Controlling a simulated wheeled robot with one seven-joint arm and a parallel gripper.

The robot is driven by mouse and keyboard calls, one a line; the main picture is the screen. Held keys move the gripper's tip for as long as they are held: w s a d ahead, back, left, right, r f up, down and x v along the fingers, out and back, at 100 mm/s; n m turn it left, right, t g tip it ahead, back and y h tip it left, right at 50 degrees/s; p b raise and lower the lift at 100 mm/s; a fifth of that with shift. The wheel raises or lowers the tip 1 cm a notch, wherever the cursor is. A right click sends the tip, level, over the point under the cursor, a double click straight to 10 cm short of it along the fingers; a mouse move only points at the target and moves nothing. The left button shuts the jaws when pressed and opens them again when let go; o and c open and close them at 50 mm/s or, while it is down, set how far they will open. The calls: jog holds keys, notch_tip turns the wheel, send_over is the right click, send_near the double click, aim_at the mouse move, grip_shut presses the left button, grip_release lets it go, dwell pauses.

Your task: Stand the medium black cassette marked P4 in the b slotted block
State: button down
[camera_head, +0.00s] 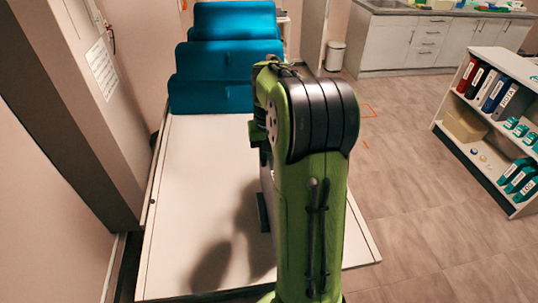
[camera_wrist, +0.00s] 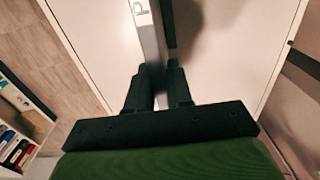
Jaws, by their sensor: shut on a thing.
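The cassette (camera_wrist: 147,30) shows in the wrist view as a narrow grey-black slab, seen nearly edge-on. It has a white label with a letter P; the rest of the mark cannot be read. My gripper (camera_wrist: 160,82) is shut on it, with one dark finger on each side. The cassette is over a pale surface, and a dark shadow lies to its right. In the head view my green arm hides the gripper. A small dark strip (camera_head: 263,212) shows at the arm's left edge; I cannot tell what it is. I cannot make out the b slotted block in either view.
A white table (camera_head: 190,190) lies under my arm, its left part bare. Blue stepped cushions (camera_head: 225,60) stand at its far end. A wall and grey panel flank the left. A shelf unit (camera_head: 465,135) with binders and boxes stands right, with open floor (camera_head: 405,190) between.

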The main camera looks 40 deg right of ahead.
jog(key=c, duration=0.9)
grip_release()
jog(key=shift+c, duration=0.2)
notch_tip(320, 180, up, 16)
jog(key=p, duration=0.3)
jog(key=shift+f+p, duration=0.15)
jog(key=shift+p, duration=0.2)
notch_tip(320, 180, up, 6)
jog(key=p, duration=0.6)
